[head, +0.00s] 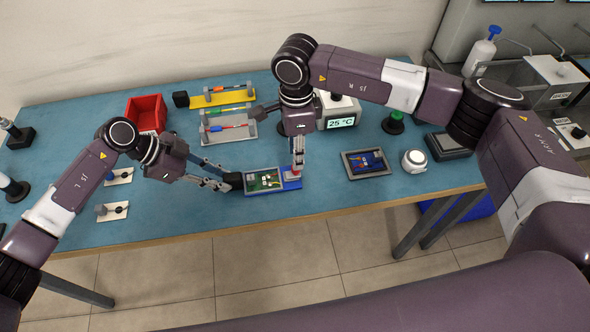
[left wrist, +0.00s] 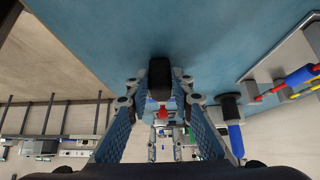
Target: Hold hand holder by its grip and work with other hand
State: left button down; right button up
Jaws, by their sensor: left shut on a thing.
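My left gripper (head: 228,184) is shut on that grip from the left. In the left wrist view the black grip (left wrist: 160,78) sits between the fingers. My right gripper (head: 297,169) points down at the blue right end (head: 291,184) of the holder, by a small red and white part. Its fingertips look close together; whether they grip that part is hidden.
A red bin (head: 147,113) and grey rack with screwdrivers (head: 229,130) stand behind. The holder is near the table's front edge.

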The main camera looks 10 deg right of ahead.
aim_at(293, 171)
jog(key=shift+f, duration=2.2)
jog(key=shift+c, duration=0.2)
grip_shut()
